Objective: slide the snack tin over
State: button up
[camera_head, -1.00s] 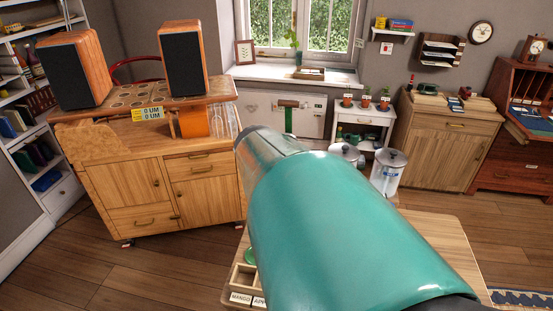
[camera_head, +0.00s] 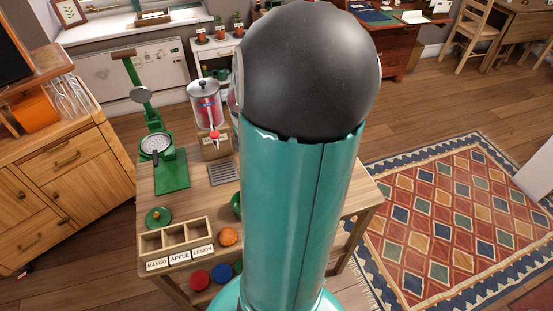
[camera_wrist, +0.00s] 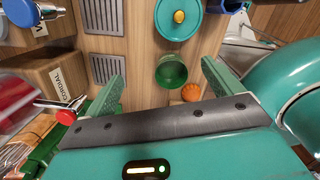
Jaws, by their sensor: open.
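No item is plainly marked as the snack tin, so I cannot tell which it is. In the wrist view, a round teal lidded container (camera_wrist: 176,29) with an orange knob is at the top, beyond my fingertips. My gripper (camera_wrist: 163,61) is open, its two green fingers spread apart above the wooden table (camera_wrist: 139,75). A green cup (camera_wrist: 171,72) shows between the fingers; I cannot tell whether it is touched. Its edge also shows beside my arm in the head view (camera_head: 236,203). My arm hides part of the table and my gripper in the head view.
An orange fruit (camera_head: 228,236) lies by a labelled wooden divided box (camera_head: 211,230). A green press (camera_head: 155,143), drink dispensers (camera_head: 205,105) and grey grille (camera_head: 223,172) stand farther back. A patterned rug (camera_head: 440,225) covers open floor at right.

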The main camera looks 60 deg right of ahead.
jog(key=s+d+f+n+y, duration=0.1)
jog(key=s+d+f, duration=0.1)
jog(key=s, duration=0.4)
jog(key=shift+d, duration=0.4)
jog(key=shift+f, duration=0.1)
notch_tip(320, 180, down, 14)
jog(key=shift+r, duration=0.1)
jog(key=c, duration=0.6)
